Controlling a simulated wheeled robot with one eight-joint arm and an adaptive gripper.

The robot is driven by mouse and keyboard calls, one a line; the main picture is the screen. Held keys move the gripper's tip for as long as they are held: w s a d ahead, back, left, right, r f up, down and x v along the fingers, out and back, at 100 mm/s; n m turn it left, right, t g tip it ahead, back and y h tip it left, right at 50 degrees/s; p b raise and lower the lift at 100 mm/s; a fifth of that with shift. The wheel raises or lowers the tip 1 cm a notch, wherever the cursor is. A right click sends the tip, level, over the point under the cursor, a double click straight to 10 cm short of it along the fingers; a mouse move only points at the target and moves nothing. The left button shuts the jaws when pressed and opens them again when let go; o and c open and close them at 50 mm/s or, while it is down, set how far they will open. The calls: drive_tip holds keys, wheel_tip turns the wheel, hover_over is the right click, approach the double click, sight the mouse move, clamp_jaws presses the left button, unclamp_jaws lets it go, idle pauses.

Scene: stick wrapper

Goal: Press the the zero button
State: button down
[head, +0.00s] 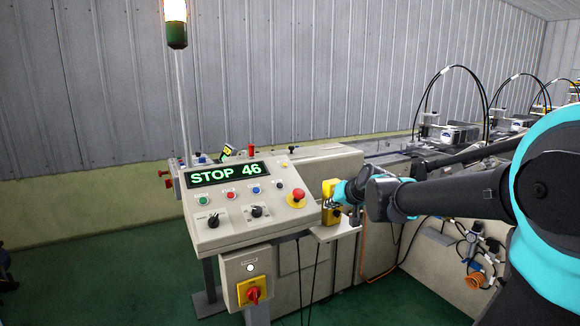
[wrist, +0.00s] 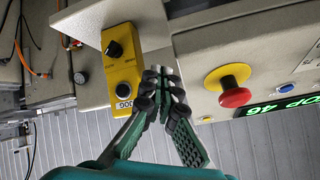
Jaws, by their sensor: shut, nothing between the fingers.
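The control panel (head: 240,232) has a lit display (head: 226,172) reading "STOP 46". Below the display are small green (head: 202,201), red (head: 228,196) and blue (head: 256,190) buttons and a dark one (head: 281,185); their labels are too small to read, so I cannot tell which is the zero button. My gripper (head: 343,191) is right of the panel, by a yellow box (head: 328,216). In the wrist view my gripper (wrist: 163,82) has its fingers together and empty, between the yellow box (wrist: 124,72) and a red mushroom button (wrist: 235,97). Contact with the box is unclear.
The red mushroom button (head: 297,194) stands up at the panel's right edge. Two black selector knobs sit on the panel's lower part. A switch box (head: 248,271) hangs below. A signal tower (head: 176,22) rises behind. Machinery lines the right side.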

sight(285, 165)
drive_tip(key=w+a+r+y, duration=0.1)
drive_tip(key=w+a+r, duration=0.2)
drive_tip(key=r, duration=0.3)
drive_tip(key=w+a+r+m+t+y, duration=0.1)
drive_tip(key=w+a+r, duration=0.2)
drive_tip(key=a+r, duration=0.2)
drive_tip(key=w+a+r+t+y, duration=0.1)
drive_tip(key=w+a+r+y, duration=0.1)
drive_tip(key=r, duration=0.6)
drive_tip(key=shift+w+a+r, duration=0.2)
drive_tip(key=shift+w+a, duration=0.25)
drive_tip(key=shift+a, duration=0.75)
drive_tip(key=shift+w+a+f, duration=0.4)
drive_tip(key=shift+w+f, duration=0.15)
drive_tip(key=shift+f, duration=0.75)
drive_tip(key=shift+w+a+f, duration=0.35)
drive_tip(key=shift+w+f, duration=0.25)
drive_tip(key=shift+f, duration=0.7)
drive_tip(key=shift+w+a+f, duration=0.4)
drive_tip(key=shift+w+f, duration=0.15)
drive_tip(key=shift+f, duration=0.75)
drive_tip(key=shift+f, duration=0.1)
drive_tip(key=shift+w+a+f, duration=0.1)
drive_tip(key=shift+w+f, duration=0.1)
drive_tip(key=shift+f, duration=0.05)
